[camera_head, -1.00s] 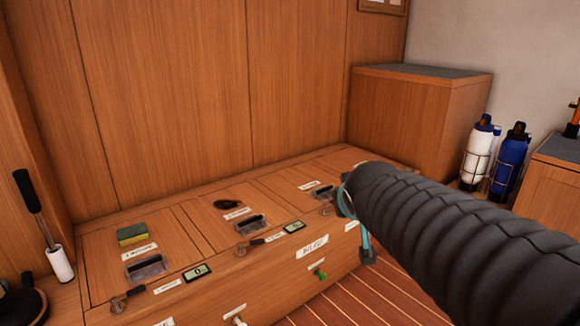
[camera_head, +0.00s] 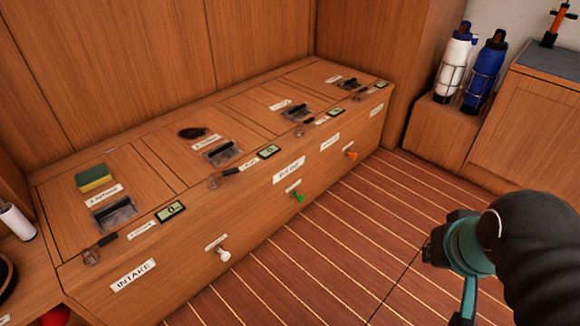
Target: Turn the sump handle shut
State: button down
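Small dark-handled levers sit along the front edge of the bench top: a near-left one (camera_head: 100,246), a middle one (camera_head: 223,177) and a farther one (camera_head: 300,129). Several small white labels lie beside them, too small to read, so I cannot tell which lever is the sump handle. On the front face are a white knob (camera_head: 223,255), a green knob (camera_head: 298,197) and an orange knob (camera_head: 350,155). My gripper (camera_head: 448,262), dark with a teal band, is over the floor at the right, apart from the bench. Its fingers are too unclear to judge.
The wooden bench (camera_head: 200,280) has recessed latches and small displays on top, with a green-yellow sponge (camera_head: 94,178) and a dark item (camera_head: 193,132). A white bottle (camera_head: 455,60) and a blue bottle (camera_head: 485,70) stand in racks at the right. The striped floor (camera_head: 350,235) is clear.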

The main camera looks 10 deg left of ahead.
aim_at(232, 172)
jog(key=z, duration=0.3)
jog(key=k, duration=1.1)
jog(key=u, duration=1.6)
jog(key=i, duration=0.5)
jog(key=z, duration=0.05)
